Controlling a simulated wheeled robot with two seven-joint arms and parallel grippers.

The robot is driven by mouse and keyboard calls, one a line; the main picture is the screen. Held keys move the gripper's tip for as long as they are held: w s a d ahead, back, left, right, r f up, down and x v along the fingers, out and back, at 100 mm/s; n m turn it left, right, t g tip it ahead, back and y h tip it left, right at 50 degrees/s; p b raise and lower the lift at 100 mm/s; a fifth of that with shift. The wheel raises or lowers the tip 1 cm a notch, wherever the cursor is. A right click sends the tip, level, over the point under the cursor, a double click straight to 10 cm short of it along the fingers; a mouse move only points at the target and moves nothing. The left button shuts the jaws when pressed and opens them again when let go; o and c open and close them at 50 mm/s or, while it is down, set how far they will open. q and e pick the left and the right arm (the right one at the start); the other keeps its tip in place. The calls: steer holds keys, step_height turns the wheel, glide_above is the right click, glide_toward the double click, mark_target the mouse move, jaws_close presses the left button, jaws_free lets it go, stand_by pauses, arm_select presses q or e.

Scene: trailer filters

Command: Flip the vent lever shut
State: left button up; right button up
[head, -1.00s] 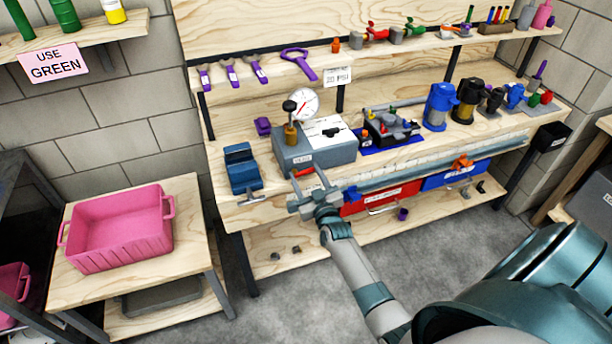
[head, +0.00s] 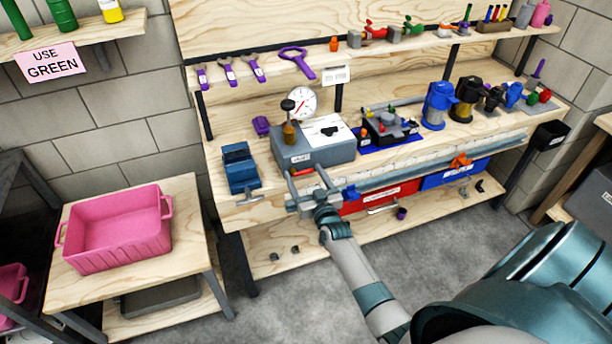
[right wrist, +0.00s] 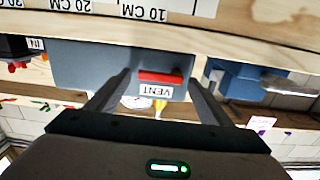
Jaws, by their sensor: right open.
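The vent lever is a red bar (right wrist: 160,77) by a white VENT label (right wrist: 157,90) on the front of a grey box (right wrist: 90,62). In the head view the lever (head: 302,172) is a small red piece at the front of the grey gauge box (head: 330,156), partly hard to make out near my fingers. My right gripper (head: 308,184) is open at the bench's front edge. In the right wrist view its two fingers (right wrist: 157,92) stand to either side of the lever. I cannot tell whether they touch it. My left gripper is not in view.
A blue vise (head: 240,168) stands left of the gauge box. Red (head: 380,196) and blue bins (head: 455,175) sit below the bench.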

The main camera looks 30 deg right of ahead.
steer(key=shift+s, duration=0.15)
steer(key=shift+s+a+f, duration=0.1)
steer(key=shift+s+a, duration=0.1)
steer(key=shift+s, duration=0.4)
steer(key=b+v, duration=0.3)
steer(key=v, duration=1.2)
steer(key=shift+s, duration=0.45)
steer(key=s+a+f+n+g+y, duration=0.1)
steer(key=s+a+f+g, duration=0.25)
steer(key=f, duration=0.85)
steer(key=s+a+f+n+g+y, duration=0.15)
steer(key=s+a+f, duration=0.3)
steer(key=f, duration=0.75)
steer(key=s+a+f+g+y, duration=0.25)
steer(key=s+f, duration=0.25)
steer(key=f, duration=0.7)
steer(key=s+f+n+g, duration=0.1)
steer(key=s+f+g, duration=0.2)
steer(key=s, duration=0.7)
steer(key=s+a+f+g, duration=0.1)
steer(key=s+f+g, duration=0.2)
steer(key=s+f, duration=0.5)
steer(key=s+a+f+n+g, duration=0.1)
steer(key=s+f+g, duration=0.2)
steer(key=s, duration=1.1)
step_height(320, 180, down, 3)
steer(key=shift+r+n+h, duration=0.1)
steer(key=shift+n+h, duration=0.2)
steer(key=shift+n, duration=0.05)
